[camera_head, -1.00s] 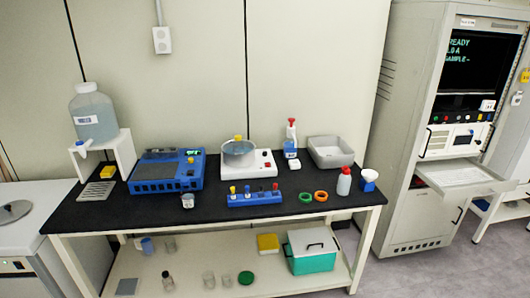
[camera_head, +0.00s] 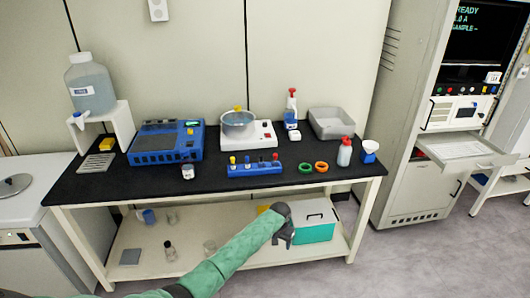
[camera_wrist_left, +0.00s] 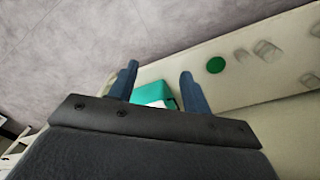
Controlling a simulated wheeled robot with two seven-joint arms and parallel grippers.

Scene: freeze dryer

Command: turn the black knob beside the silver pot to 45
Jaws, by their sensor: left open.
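The silver pot (camera_head: 238,124) sits on a white hot plate (camera_head: 262,142) at the back middle of the black bench top. A small red spot shows on the plate's right side. My left gripper (camera_head: 285,238) is in front of the bench, at the level of the lower shelf and below the pot in the picture. In the left wrist view its two fingers (camera_wrist_left: 158,74) are spread apart with nothing between them touching. My right gripper is not in view.
A blue tube rack (camera_head: 255,170) stands in front of the hot plate. A blue device (camera_head: 166,143) is to the left, a grey bin (camera_head: 331,123) to the right. The bench's front edge lies above my gripper in the picture. A teal box (camera_head: 314,233) is on the lower shelf.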

